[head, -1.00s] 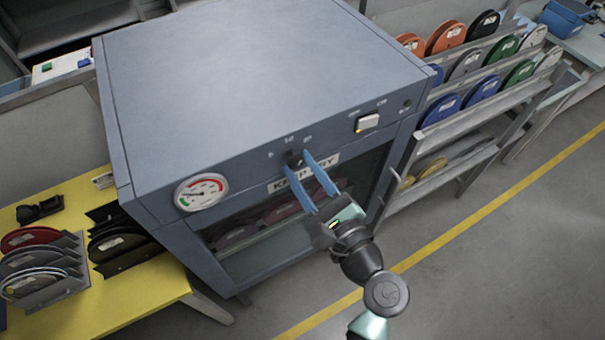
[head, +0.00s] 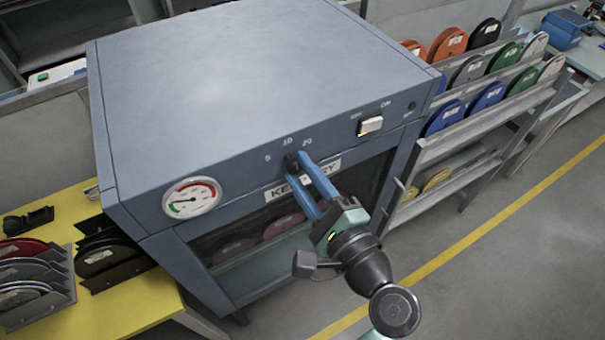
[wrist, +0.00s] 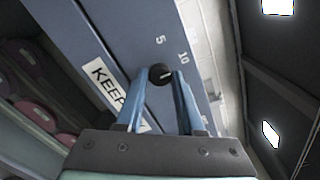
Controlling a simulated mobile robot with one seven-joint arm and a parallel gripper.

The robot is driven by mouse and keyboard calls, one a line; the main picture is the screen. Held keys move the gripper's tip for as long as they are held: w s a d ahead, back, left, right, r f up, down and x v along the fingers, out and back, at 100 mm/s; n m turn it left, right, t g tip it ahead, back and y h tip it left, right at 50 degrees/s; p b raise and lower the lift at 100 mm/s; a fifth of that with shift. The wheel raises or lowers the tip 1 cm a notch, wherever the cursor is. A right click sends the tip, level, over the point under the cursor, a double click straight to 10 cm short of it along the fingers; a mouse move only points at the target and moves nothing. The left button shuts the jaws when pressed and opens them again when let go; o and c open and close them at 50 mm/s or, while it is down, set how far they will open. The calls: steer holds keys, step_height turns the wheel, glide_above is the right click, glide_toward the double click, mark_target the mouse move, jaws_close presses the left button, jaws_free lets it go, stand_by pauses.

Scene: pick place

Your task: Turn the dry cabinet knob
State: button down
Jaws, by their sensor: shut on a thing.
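The dry cabinet (head: 250,70) is a blue-grey box with a glass front. Its small black knob (head: 291,160) sits on the top front panel below the marks 5, 10 and 20. My gripper (head: 296,169) has its two blue fingers on either side of the knob and is shut on it. In the wrist view the knob (wrist: 160,74) shows between the fingertips, and its pale mark points right, below the 10. The 20 mark is out of sight there. The fingers partly cover the KEEP DRY label (head: 280,190).
A yellow table (head: 150,290) with spool holders stands at left. A spool rack (head: 450,150) stands close at right. Floor is open at lower right.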

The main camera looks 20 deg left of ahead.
steer(key=c, duration=0.5)
jaws_free()
steer(key=shift+s+d+f, duration=0.1)
steer(key=shift+s+d, duration=0.2)
steer(key=shift+d, duration=0.15)
steer(key=b+v, duration=0.3)
steer(key=v, duration=0.9)
steer(key=shift+s+a+b, duration=0.1)
steer(key=shift+b, duration=0.2)
